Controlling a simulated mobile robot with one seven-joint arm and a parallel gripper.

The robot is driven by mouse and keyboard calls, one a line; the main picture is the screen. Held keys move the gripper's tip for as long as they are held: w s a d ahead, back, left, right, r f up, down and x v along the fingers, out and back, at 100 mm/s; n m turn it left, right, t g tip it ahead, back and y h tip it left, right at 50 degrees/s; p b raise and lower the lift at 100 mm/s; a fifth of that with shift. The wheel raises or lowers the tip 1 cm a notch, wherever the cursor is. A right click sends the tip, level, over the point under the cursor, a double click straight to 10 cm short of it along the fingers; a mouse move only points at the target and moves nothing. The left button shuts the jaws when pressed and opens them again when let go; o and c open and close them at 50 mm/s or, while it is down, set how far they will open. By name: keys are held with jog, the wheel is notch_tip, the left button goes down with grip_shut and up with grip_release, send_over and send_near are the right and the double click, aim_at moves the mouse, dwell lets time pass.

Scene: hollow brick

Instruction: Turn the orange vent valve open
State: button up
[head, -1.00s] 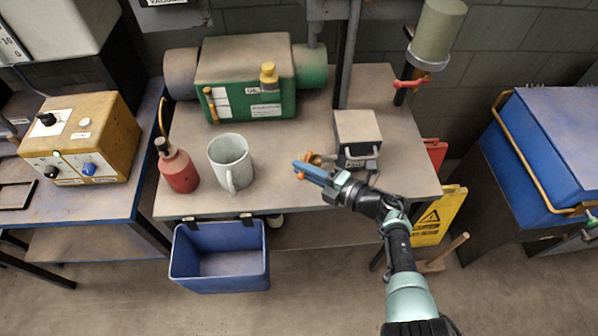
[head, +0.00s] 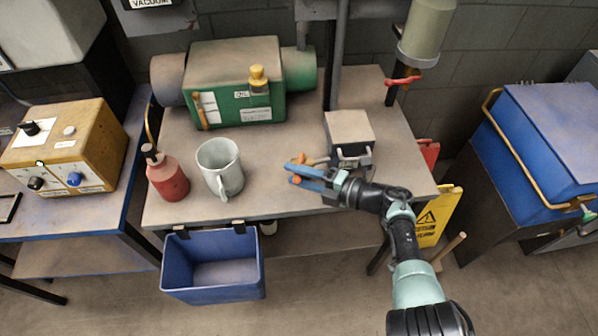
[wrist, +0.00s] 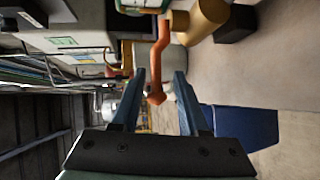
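The orange vent valve handle (wrist: 160,62) shows in the wrist view as a bent lever with a knob at its near end. It reaches between the two blue fingers of my gripper (wrist: 160,72), with gaps visible on both sides. My gripper is open around it. In the head view my gripper (head: 296,173) is over the bench, left of the small grey box. Orange parts of the valve (head: 298,158) show beside the fingertips. The fingers and wrist hide much of the valve there.
The small grey box (head: 349,128) stands just behind my wrist. A grey mug (head: 218,166) and red bottle (head: 169,178) stand to the left on the bench. A green pump housing (head: 235,80) is at the back. A blue bin (head: 212,265) hangs at the front edge.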

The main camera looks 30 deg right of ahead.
jog(key=shift+w+d+r, duration=0.1)
jog(key=shift+d, duration=0.05)
jog(key=p+v, duration=0.2)
jog(key=v, duration=1.1)
